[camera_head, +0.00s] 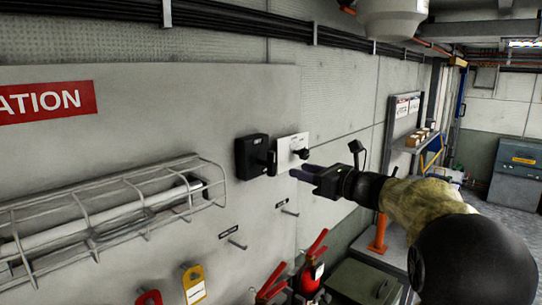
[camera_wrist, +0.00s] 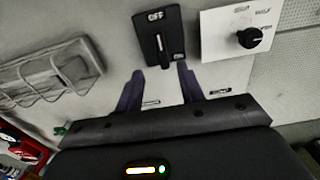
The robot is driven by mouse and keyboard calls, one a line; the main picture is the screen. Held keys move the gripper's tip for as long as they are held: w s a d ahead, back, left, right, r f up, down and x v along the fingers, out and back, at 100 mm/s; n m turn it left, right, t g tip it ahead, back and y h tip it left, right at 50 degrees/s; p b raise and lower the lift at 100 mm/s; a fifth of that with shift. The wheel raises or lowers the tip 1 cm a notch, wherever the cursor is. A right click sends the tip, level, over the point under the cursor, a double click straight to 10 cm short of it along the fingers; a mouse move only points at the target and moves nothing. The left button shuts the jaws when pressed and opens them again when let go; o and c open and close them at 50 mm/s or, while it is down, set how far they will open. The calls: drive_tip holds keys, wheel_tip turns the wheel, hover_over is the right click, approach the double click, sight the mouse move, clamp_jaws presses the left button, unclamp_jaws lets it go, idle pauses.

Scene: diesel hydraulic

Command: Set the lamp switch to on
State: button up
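A black switch box (camera_head: 250,157) is mounted on the grey wall panel, with a protruding lever or handle on its front. It also shows in the wrist view (camera_wrist: 174,30), where its upper label seems to read OFF and the lever points down. A white plate with a black rotary knob (camera_head: 301,153) is just right of it; the knob also shows in the wrist view (camera_wrist: 250,38), its markings too small to read surely. Which one is the lamp switch, I cannot tell for certain. My gripper (camera_head: 301,171) is open and empty, its fingers pointing at the panel below the black box.
A caged tube lamp (camera_head: 120,208) is on the panel at the left. Pegs (camera_head: 234,242) stick out below the switches. Red fire extinguishers (camera_head: 312,270) and a green box (camera_head: 362,282) stand lower down. A shelf (camera_head: 412,143) is farther right.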

sight(274, 162)
drive_tip(key=p+x, duration=0.6)
drive_tip(key=x, duration=0.5)
drive_tip(key=shift+w+a, duration=0.2)
drive_tip(key=shift+w, duration=0.15)
